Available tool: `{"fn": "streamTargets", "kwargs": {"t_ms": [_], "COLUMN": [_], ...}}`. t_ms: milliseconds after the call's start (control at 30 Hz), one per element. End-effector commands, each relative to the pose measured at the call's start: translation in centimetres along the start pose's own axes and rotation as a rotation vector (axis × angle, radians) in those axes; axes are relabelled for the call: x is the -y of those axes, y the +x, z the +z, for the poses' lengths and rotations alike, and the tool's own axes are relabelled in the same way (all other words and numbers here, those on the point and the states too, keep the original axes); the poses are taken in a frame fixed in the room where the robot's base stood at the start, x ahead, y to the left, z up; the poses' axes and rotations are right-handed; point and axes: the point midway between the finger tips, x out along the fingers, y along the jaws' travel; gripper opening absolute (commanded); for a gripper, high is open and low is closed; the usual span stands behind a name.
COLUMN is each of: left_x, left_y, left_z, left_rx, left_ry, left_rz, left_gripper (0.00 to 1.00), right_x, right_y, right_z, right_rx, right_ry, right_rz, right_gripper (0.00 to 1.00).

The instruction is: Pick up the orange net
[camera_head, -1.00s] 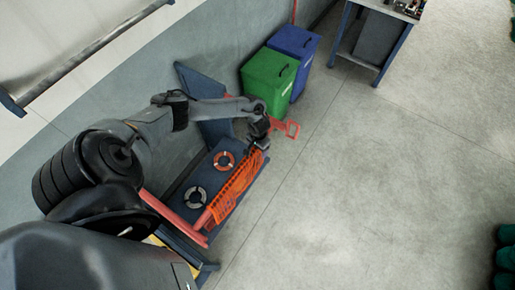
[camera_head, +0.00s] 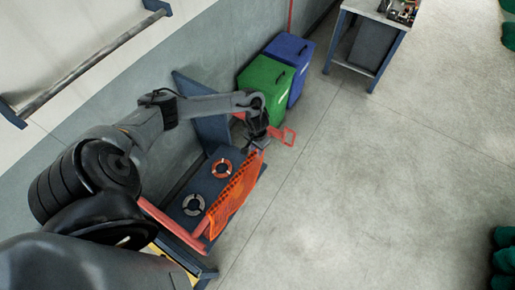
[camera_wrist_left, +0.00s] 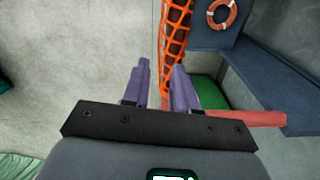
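The orange net (camera_head: 232,198) hangs along the front side of a dark blue bench in the head view. My left gripper (camera_head: 264,144) is at the net's far upper end. In the left wrist view, the net (camera_wrist_left: 175,45) runs down and narrows between the two fingers of my left gripper (camera_wrist_left: 162,68). It lies close to the right finger, and floor shows between it and the left finger, so the fingers look apart. My right gripper is in neither view.
The dark blue bench (camera_head: 206,182) has red rails and bears an orange ring (camera_head: 221,168) and a grey ring (camera_head: 193,204). A green bin (camera_head: 262,84) and a blue bin (camera_head: 291,52) stand beyond it by the wall.

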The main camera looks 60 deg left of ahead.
Motion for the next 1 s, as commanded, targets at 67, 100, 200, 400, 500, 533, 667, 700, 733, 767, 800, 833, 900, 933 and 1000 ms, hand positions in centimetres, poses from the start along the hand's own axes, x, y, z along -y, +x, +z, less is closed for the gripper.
{"fn": "streamTargets", "kwargs": {"t_ms": [67,100,200,400,500,533,667,700,733,767,800,833,900,933,1000], "left_x": [0.04,0.05,0.06,0.07,0.07,0.07,0.07,0.07,0.07,0.07,0.07,0.07,0.04,0.01,-0.10], "left_y": [0.02,0.02,0.02,0.02,0.02,0.02,0.02,0.02,0.02,0.02,0.02,0.02,0.02,0.02,0.02], "left_z": [0.01,0.01,0.02,0.02,0.02,0.02,0.02,0.02,0.01,0.01,0.01,0.01,0.02,0.03,0.04], "left_rx": [0.000,0.000,0.000,0.000,0.000,0.000,0.000,0.000,0.000,0.000,0.000,0.000,0.001,0.001,0.002], "left_ry": [0.000,0.000,0.000,0.000,0.000,0.000,0.000,0.000,0.001,0.005,0.012,0.021,0.049,0.064,0.106], "left_rz": [-0.001,-0.001,-0.001,-0.001,-0.001,-0.001,-0.001,-0.001,-0.001,-0.001,-0.001,-0.001,0.000,0.001,0.007], "left_gripper": [0.41,0.47,0.62,0.85,0.85,0.85,0.85,0.85,0.85,0.85,0.85,0.85,0.85,0.85,0.85], "right_x": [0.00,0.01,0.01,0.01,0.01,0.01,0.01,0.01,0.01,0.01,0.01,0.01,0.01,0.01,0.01], "right_y": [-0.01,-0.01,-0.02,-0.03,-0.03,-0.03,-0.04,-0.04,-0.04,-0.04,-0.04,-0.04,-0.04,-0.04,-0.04], "right_z": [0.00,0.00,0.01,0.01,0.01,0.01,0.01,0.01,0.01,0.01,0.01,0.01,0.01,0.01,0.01], "right_rx": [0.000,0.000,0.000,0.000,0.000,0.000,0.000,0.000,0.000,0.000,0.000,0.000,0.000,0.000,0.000], "right_ry": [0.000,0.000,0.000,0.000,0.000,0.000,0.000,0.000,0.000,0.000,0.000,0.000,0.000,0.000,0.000], "right_rz": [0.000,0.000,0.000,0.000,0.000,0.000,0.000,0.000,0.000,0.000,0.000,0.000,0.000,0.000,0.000], "right_gripper": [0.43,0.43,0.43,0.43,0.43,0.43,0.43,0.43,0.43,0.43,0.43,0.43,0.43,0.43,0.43]}}
